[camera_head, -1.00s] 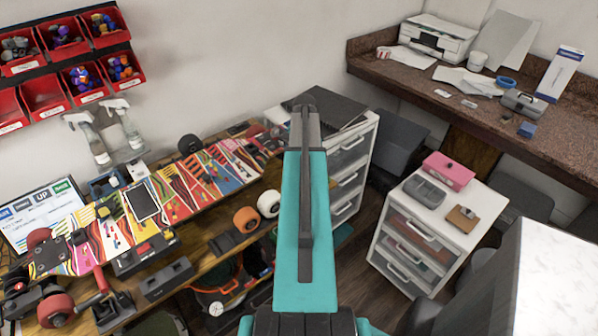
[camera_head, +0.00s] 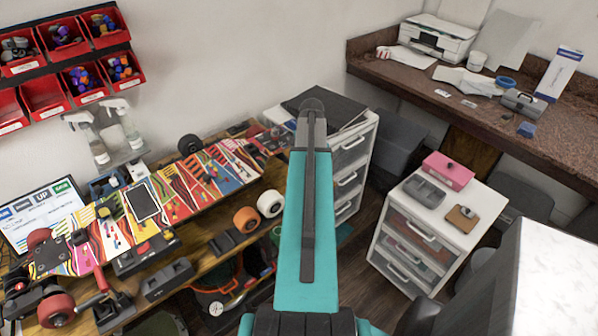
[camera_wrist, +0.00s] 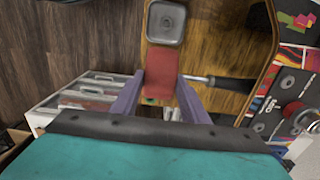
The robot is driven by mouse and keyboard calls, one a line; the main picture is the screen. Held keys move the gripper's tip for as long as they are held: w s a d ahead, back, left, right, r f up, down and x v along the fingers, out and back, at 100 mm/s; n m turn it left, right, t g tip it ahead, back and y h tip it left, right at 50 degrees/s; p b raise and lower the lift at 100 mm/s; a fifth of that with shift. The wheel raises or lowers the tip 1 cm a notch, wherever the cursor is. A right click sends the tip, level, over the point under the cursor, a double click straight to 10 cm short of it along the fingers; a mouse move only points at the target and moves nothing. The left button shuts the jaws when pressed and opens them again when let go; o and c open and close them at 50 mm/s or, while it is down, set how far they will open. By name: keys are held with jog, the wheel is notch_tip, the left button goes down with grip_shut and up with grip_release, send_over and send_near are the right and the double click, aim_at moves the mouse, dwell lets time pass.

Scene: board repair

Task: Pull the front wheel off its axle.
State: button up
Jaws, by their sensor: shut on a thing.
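In the wrist view my gripper (camera_wrist: 160,84) has its two purple fingers closed on the sides of a red piece, which looks like the front wheel (camera_wrist: 162,66) seen edge-on. A thin silver rod, apparently the axle (camera_wrist: 198,78), runs from a black part at its right up to the red piece. I cannot tell whether the rod still sits inside it. The patterned skateboard deck (camera_wrist: 291,80) is at the right. In the head view the skateboard (camera_head: 88,240) is at the left with other red wheels (camera_head: 57,310) showing; my gripper is not visible there.
A grey square object (camera_wrist: 166,22) lies on the wood beyond my fingers. An orange wheel (camera_head: 246,220) and a white wheel (camera_head: 270,204) stand on the bench. A white drawer unit (camera_head: 440,195) is right of my arm. Red bins (camera_head: 104,27) hang on the wall.

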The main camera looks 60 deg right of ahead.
jog(key=shift+s+a, duration=0.2)
jog(key=shift+s, duration=0.4)
jog(key=shift+s+a, duration=0.2)
jog(key=shift+s, duration=0.35)
jog(key=s+a+r+p, duration=0.2)
jog(key=s+r+p, duration=0.3)
jog(key=r, duration=0.2)
jog(key=shift+s, duration=0.35)
dwell(0.9)
jog(key=shift+s, duration=0.1)
dwell(0.5)
